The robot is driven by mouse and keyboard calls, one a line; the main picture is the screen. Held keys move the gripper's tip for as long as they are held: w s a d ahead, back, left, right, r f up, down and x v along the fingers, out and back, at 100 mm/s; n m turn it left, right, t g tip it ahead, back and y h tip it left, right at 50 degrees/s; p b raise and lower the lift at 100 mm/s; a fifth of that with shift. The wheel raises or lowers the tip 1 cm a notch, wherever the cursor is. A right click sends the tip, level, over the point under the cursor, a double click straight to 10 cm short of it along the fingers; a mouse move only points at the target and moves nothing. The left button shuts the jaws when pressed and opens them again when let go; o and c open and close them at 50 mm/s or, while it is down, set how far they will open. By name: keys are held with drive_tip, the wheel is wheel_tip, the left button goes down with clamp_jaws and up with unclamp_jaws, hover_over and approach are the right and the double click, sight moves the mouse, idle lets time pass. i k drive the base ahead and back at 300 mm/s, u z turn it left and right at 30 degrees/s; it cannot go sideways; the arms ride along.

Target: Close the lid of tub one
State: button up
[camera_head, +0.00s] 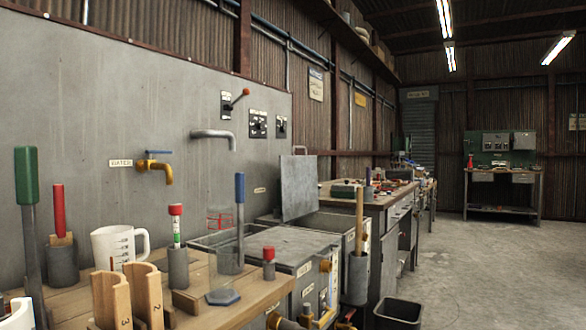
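Two grey tubs stand past the end of the wooden bench. The farther tub (335,221) has its flat grey lid (299,188) raised about upright, with a handle at its top edge. The nearer tub (307,284) is topped by a flat grey cover (289,244) that looks shut. Small labels are on the tub fronts, but I cannot read which is tub one. The blue-handled tool and a clear container partly cover the nearer tub. My gripper is not in view.
The wooden bench (240,305) at front left holds a white jug (118,246), wooden stands (148,292), a green-handled tool (26,175) and a blue-handled tool (240,190). Taps project from the wall panel. A dark bin (399,313) stands on the floor; floor to the right is clear.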

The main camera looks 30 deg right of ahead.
sight(298, 173)
drive_tip(key=z, duration=0.55)
drive_tip(key=k, duration=1.3)
drive_tip(key=z, duration=1.3)
drive_tip(key=i, duration=1.5)
drive_tip(key=z, duration=0.35)
drive_tip(key=i, duration=1.35)
drive_tip(key=u, duration=1.45)
drive_tip(key=i, duration=0.8)
drive_tip(key=u, duration=0.95)
